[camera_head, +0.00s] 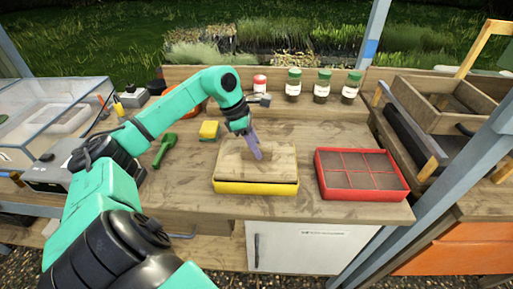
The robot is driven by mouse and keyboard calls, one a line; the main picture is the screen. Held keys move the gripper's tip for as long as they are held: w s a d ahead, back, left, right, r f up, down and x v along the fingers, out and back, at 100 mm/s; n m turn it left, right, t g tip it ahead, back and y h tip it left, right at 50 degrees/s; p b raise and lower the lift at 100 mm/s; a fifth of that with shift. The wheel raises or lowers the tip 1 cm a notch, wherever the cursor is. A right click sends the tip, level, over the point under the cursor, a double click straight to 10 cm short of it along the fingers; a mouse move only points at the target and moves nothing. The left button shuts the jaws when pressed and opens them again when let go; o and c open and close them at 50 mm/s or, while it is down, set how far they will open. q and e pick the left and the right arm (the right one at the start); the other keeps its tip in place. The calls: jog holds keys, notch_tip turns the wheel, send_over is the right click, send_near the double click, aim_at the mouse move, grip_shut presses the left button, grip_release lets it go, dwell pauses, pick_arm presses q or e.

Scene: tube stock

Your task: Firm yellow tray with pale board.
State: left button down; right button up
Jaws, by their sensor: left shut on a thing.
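The yellow tray (257,188) sits on the wooden bench near its front edge. The pale board (280,161) lies flat over the tray's top, and only the tray's front and side rims show around it. My left gripper (257,155) points down at the board's middle, its purple-grey fingers shut. It appears to hold the board from above, but the part between the fingertips is too small to make out. What fills the tray is hidden by the board. My right gripper is not in view.
A red divided tray (360,173) stands close to the right. A green scoop (164,150) and a yellow sponge (209,130) lie to the left. Several lidded jars (322,88) stand at the back. A clear box (60,115) is at far left, wooden crates (435,100) at right.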

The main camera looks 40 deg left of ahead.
pick_arm(q)
jog(key=shift+r+p, duration=2.05)
jog(key=shift+r, duration=0.75)
